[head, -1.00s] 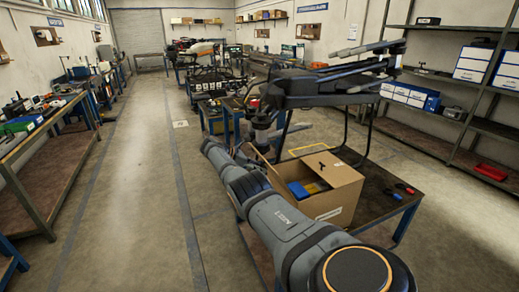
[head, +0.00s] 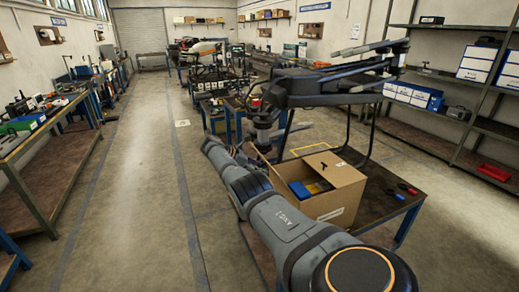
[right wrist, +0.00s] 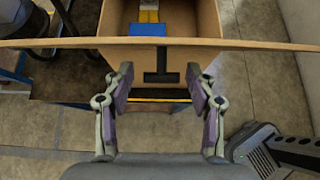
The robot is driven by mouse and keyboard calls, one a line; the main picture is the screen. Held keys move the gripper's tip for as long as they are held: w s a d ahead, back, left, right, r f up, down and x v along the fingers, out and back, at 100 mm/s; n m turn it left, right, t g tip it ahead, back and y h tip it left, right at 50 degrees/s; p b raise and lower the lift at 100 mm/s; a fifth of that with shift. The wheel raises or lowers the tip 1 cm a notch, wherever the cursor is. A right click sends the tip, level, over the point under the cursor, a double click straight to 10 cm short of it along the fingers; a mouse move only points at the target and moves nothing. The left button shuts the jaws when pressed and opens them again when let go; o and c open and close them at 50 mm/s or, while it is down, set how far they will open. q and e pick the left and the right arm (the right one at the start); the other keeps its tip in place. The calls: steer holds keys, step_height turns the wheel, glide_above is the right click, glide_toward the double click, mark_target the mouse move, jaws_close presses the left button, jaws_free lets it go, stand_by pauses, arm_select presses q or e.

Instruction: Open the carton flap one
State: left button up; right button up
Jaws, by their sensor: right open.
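The open-topped brown carton (head: 335,205) stands on a dark table, with blue and yellow things inside. A black T-shaped piece (head: 322,166) shows at its top. In the right wrist view, the carton's edge (right wrist: 260,45) runs across the picture, and the black T-shaped piece (right wrist: 165,68) hangs at it. My right gripper (right wrist: 160,76) is open, with one finger on each side of this piece, apart from it. In the head view, my right arm passes in front of the carton's left side, and I cannot make out the fingers clearly. My left gripper is not in view.
A dark drone (head: 320,85) on a stand is just behind the carton. Red- and blue-handled tools (head: 405,188) lie on the table (head: 378,205) right of the carton. Shelves (head: 440,150) line the right wall. The floor at left is clear.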

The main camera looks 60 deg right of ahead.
steer(key=v, duration=1.1)
steer(key=shift+w+a, duration=0.1)
steer(key=shift+f, duration=0.1)
